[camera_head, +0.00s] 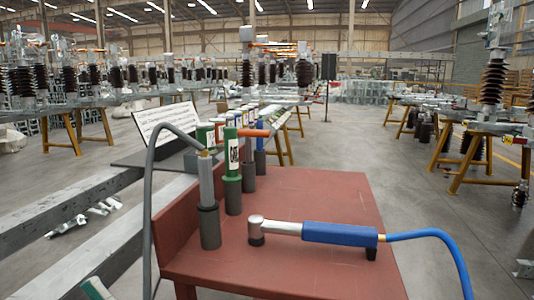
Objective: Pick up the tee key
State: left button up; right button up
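The tee key (254,133) appears to be the tool with an orange crossbar handle, standing upright on the red table behind the green tube. Its grey shaft goes down into a dark round holder (248,179). The green tube partly hides the left end of its handle. Neither of my grippers is in view, so nothing is seen touching the key.
A green labelled tube (232,160) and a grey hosed tool (207,185) stand in holders left of the key. A blue-handled tool (260,138) stands behind it. A blue hosed tool (340,234) lies at the front. The red table's (330,190) right side is clear.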

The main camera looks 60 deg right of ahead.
aim_at(246, 132)
jog(key=z, duration=1.65)
jog(key=l+u, duration=0.3)
jog(key=k+j, duration=0.05)
jog(key=j, duration=0.05)
